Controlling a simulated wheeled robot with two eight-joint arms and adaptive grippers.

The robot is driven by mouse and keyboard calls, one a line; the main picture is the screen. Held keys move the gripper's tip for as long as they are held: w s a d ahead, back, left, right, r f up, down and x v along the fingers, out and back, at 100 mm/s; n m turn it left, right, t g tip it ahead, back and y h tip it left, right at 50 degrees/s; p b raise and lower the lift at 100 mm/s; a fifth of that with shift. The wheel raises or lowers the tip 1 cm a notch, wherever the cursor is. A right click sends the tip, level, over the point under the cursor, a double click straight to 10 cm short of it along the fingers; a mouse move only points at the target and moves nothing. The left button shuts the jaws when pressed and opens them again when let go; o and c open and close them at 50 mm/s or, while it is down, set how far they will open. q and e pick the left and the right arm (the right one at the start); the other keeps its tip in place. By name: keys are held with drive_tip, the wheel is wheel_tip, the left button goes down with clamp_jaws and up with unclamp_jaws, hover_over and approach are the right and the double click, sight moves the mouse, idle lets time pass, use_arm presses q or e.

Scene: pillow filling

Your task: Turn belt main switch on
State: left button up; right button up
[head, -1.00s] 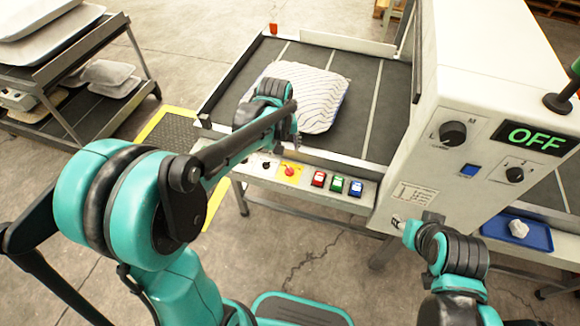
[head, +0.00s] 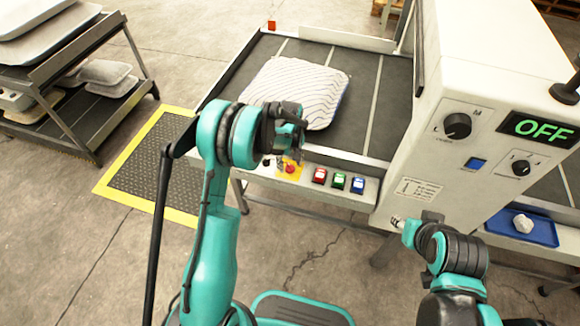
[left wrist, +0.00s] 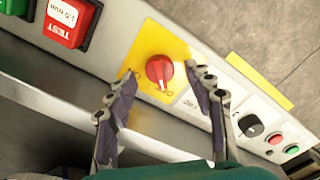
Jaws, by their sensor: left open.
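The belt main switch is a red rotary knob (left wrist: 159,70) on a yellow plate (left wrist: 150,42) on the front panel of the belt; the knob also shows in the head view (head: 291,168). In the left wrist view my left gripper (left wrist: 155,85) is open, with one finger on each side of the knob's lower part in the picture. I cannot tell whether the fingers touch it. In the head view my left gripper (head: 288,150) hangs over the switch. My right gripper (head: 398,222) is by the filling machine's lower front; its fingers are too small to read.
Red (head: 319,176), green (head: 338,182) and blue (head: 357,186) buttons sit right of the switch. A striped pillow (head: 300,90) lies on the dark belt (head: 375,90). The white machine (head: 440,150) has a display reading OFF (head: 540,129). A black knob (left wrist: 251,125) is near the switch.

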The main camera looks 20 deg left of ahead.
use_arm(q)
drive_tip(key=shift+f, duration=0.55)
drive_tip(key=c, duration=1.2)
drive_tip(key=shift+m, duration=0.3)
drive_tip(key=m+b, duration=0.1)
drive_tip(key=m, duration=0.2)
drive_tip(key=shift+m, duration=0.3)
drive_tip(key=m, duration=0.4)
drive_tip(key=shift+m, duration=0.3)
drive_tip(key=m, duration=0.4)
drive_tip(key=shift+m+b, duration=0.3)
drive_tip(key=shift+b, duration=0.1)
drive_tip(key=shift+m, duration=2.2)
